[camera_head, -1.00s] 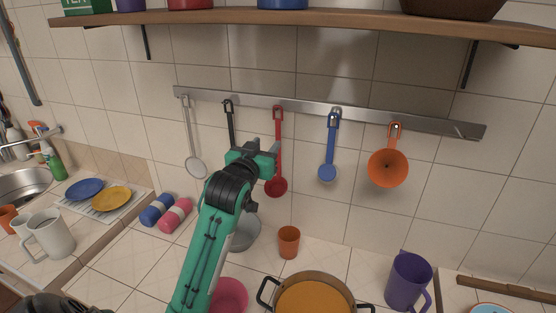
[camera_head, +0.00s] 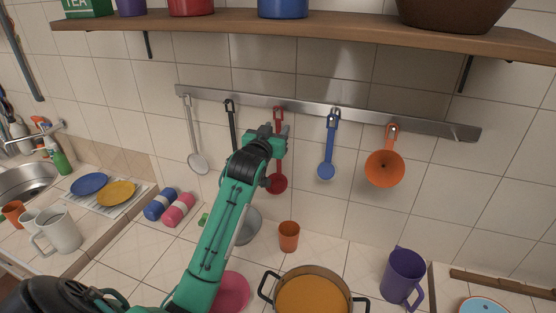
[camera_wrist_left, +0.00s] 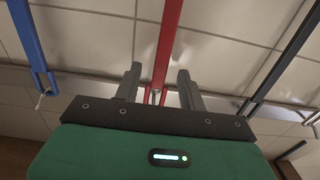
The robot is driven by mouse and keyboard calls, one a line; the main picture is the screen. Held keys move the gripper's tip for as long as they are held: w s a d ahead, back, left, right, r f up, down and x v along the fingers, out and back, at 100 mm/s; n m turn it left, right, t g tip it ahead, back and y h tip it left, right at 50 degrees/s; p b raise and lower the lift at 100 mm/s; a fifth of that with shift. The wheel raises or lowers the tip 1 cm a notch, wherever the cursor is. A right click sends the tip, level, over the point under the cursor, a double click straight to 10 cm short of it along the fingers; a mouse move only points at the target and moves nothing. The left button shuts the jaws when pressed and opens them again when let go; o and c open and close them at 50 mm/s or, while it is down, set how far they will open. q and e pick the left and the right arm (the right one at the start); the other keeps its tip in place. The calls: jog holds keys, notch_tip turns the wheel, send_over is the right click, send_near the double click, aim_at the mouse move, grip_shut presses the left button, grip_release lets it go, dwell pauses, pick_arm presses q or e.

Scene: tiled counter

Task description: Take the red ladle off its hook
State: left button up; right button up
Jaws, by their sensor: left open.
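The red ladle (camera_head: 277,183) hangs from the metal wall rail (camera_head: 232,102), its bowl low and its handle going up to the hook. My left gripper (camera_head: 280,130) is at the upper part of that handle and hides some of it. In the left wrist view the red handle (camera_wrist_left: 166,45) runs between the two open fingers of my left gripper (camera_wrist_left: 159,72). The fingers stand apart from the handle on both sides. The hook end shows partly near the gripper's base. My right gripper is not in view.
A black-handled utensil (camera_head: 231,125) hangs left of the ladle, and a blue one (camera_head: 327,160) hangs right. An orange funnel-like utensil (camera_head: 385,168) hangs farther right. A wooden shelf (camera_head: 330,35) juts out above. An orange cup (camera_head: 289,236) and a pot (camera_head: 310,290) stand below.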

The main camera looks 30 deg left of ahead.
pick_arm(q)
grip_shut()
jog(key=shift+r, duration=0.1)
